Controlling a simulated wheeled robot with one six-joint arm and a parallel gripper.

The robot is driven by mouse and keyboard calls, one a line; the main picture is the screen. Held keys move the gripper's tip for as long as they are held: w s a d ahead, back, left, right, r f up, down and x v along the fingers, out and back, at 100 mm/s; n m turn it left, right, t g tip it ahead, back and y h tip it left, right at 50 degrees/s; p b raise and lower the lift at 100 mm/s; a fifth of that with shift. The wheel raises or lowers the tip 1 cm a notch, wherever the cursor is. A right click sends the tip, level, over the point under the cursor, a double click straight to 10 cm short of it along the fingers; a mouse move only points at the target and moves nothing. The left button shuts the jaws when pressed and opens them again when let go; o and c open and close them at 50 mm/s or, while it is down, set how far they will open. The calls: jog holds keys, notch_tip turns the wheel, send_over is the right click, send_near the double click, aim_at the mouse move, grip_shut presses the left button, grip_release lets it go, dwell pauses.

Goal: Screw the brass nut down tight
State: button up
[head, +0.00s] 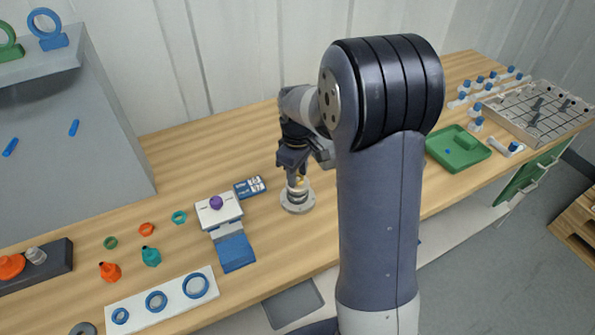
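My gripper (296,176) points down in the head view, over a round grey metal flange fitting (298,203) that stands on the wooden bench. A small brass-coloured spot, likely the brass nut (299,182), shows between or just under the fingers, above the flange. The fingers hide most of it. I cannot tell whether they touch it or are shut on it. The fitting looks upright.
Left of the fitting are a blue handheld meter (250,187) and a white-and-blue device with a purple knob (216,203). A white board with blue rings (160,301) lies at the front left. A green tray (459,149) lies at right. Bench around the fitting's right is partly hidden by my arm.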

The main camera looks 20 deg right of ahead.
jog(key=o, duration=0.3)
notch_tip(320, 180, up, 11)
jog(key=shift+f+b, duration=0.1)
jog(key=shift+b, duration=0.25)
jog(key=shift+o, duration=0.2)
